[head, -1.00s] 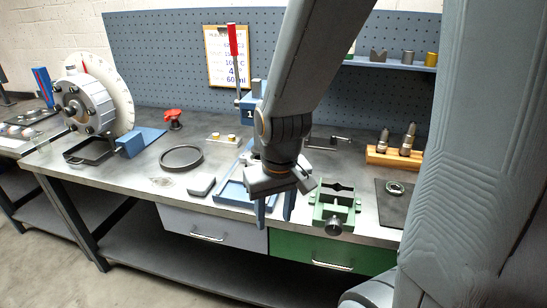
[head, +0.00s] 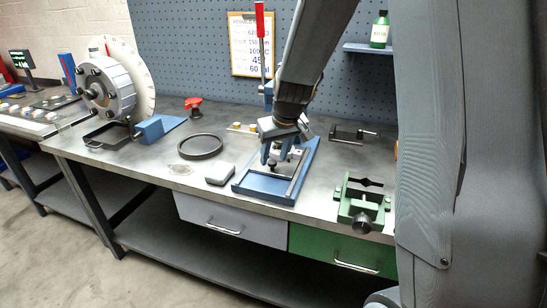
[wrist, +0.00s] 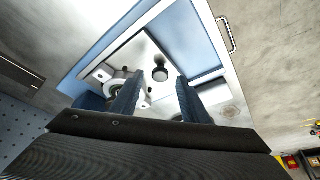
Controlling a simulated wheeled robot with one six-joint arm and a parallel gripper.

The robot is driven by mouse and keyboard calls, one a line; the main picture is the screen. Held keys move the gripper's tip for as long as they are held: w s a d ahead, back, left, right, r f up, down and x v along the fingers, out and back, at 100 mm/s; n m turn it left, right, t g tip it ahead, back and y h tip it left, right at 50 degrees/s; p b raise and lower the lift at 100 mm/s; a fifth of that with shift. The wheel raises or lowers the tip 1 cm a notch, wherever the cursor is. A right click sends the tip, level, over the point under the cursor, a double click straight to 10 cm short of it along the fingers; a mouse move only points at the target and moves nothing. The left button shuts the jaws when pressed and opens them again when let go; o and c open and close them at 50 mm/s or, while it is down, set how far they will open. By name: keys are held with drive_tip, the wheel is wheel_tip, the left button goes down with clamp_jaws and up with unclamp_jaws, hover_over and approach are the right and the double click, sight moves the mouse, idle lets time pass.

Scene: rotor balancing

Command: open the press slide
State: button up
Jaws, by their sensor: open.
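The press stands on the bench, with a red-tipped lever (head: 259,20) rising at its back. Its slide is a low blue tray (head: 263,189) with a pale metal rail along the right side. My gripper (head: 272,158) is over the back part of the tray, in front of the press column. In the wrist view, the two blue fingers (wrist: 158,98) are apart with the tray's blue surface (wrist: 187,38) and a round dark part (wrist: 160,74) beyond them. A metal bar handle (wrist: 228,35) shows past the tray's edge. My gripper and wrist hide much of the press.
A black ring (head: 201,146) and a grey block (head: 220,174) lie left of the press. A green vise (head: 362,203) stands to the right, near the front edge. A dark part (head: 354,135) lies behind it. The rotor disc (head: 106,88) is at the far left.

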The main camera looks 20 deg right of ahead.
drive_tip(key=shift+x, duration=0.8)
drive_tip(key=shift+c, duration=0.3)
